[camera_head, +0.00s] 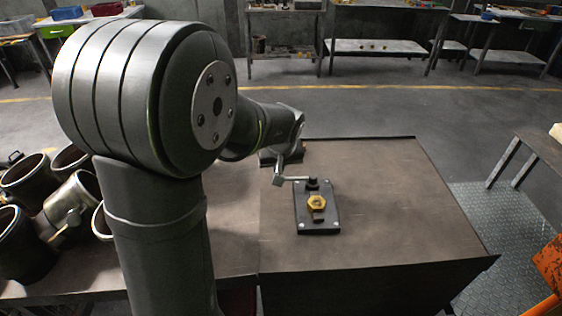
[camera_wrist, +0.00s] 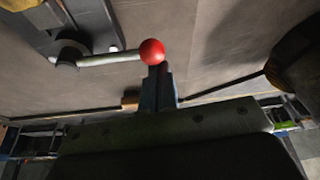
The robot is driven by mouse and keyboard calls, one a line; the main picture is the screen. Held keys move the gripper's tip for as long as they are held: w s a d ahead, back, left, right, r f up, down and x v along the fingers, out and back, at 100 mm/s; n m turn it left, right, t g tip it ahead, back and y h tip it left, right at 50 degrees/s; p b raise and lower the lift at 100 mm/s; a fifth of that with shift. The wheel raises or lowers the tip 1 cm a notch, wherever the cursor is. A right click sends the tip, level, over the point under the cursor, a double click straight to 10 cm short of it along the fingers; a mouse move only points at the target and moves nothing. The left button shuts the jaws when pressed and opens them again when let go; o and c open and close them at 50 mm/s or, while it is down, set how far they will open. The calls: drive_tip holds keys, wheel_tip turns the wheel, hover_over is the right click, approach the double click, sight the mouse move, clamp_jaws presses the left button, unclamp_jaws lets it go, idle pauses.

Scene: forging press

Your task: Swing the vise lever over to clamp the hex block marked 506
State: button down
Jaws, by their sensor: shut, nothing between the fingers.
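The yellow hex block (camera_head: 317,203) sits on a dark vise plate (camera_head: 318,228) with pale corner bolts; its number is too small to read. The vise lever (camera_head: 297,179) reaches left from a dark pivot (camera_head: 313,183) behind the block. In the wrist view the lever (camera_wrist: 110,58) ends in a red ball knob (camera_wrist: 152,51), and its pivot (camera_wrist: 68,52) is at upper left. My gripper (camera_wrist: 158,72) is shut and empty, its tips right by the knob; I cannot tell whether they touch. In the head view my gripper (camera_head: 278,179) is at the lever's left end, and the knob is hidden.
The brown table (camera_head: 400,215) is clear to the right of the vise plate. Several metal cylinders (camera_head: 70,200) crowd the left side. A dark object (camera_head: 285,156) lies near the table's back edge, partly behind my arm. An orange object (camera_head: 550,265) stands at far right.

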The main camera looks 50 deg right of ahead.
drive_tip(key=s+a+n, duration=0.1)
drive_tip(key=n+y, duration=0.1)
drive_tip(key=shift+s+a+n+t, duration=0.3)
drive_tip(key=shift+s+a+n, duration=0.05)
drive_tip(key=shift+s+n, duration=0.05)
drive_tip(key=s+n, duration=0.1)
drive_tip(key=a+n, duration=0.1)
drive_tip(key=s+n+y, duration=0.1)
drive_tip(key=shift+s+a+n, duration=0.25)
drive_tip(key=shift+s+n, duration=0.05)
drive_tip(key=shift+s+a, duration=0.2)
drive_tip(key=shift+s, duration=0.35)
drive_tip(key=shift+s+f, duration=0.1)
drive_tip(key=shift+f, duration=0.05)
drive_tip(key=w, duration=0.2)
drive_tip(key=w+r, duration=0.1)
drive_tip(key=w, duration=0.1)
drive_tip(key=v, duration=1)
drive_tip(key=shift+d, duration=0.15)
